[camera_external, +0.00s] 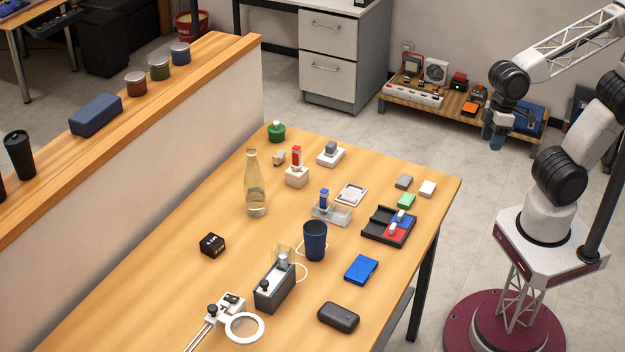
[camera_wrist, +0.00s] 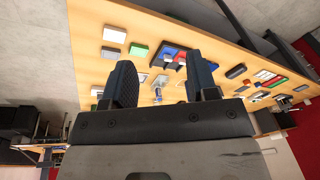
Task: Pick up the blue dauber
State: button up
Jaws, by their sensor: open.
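A small upright blue piece that looks like the blue dauber (camera_external: 324,200) stands at a clear tray (camera_external: 331,213) in the middle of the table. A small bluish upright thing (camera_wrist: 157,95) shows between my fingers in the wrist view; I cannot tell for sure that it is the same piece. My gripper (camera_external: 495,137) hangs beyond the table's right edge, far from the blue piece, fingers down. In the wrist view my gripper (camera_wrist: 160,62) is open with nothing between its fingertips.
A black tray with red and blue pads (camera_external: 374,236), a dark blue cup (camera_external: 315,241) and a glass bottle (camera_external: 256,190) stand around the clear tray. A red-topped piece in a white block (camera_external: 297,177) is behind it. The table's left front is mostly clear.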

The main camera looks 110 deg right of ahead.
jog(key=w+f+m+y, duration=0.2)
jog(key=w+m+y, duration=0.3)
jog(key=w, duration=0.6)
jog(key=m+t+y, duration=0.4)
jog(key=m+t, duration=0.3)
jog(key=m, duration=1.3)
send_near(324, 201)
jog(key=x, duration=0.2)
jog(key=shift+w+a, duration=0.1)
jog(key=shift+w, duration=0.3)
jog(key=shift+a, duration=0.1)
jog(key=shift+x, duration=1.2)
jog(key=shift+w, duration=0.1)
jog(key=shift+x, duration=2.55)
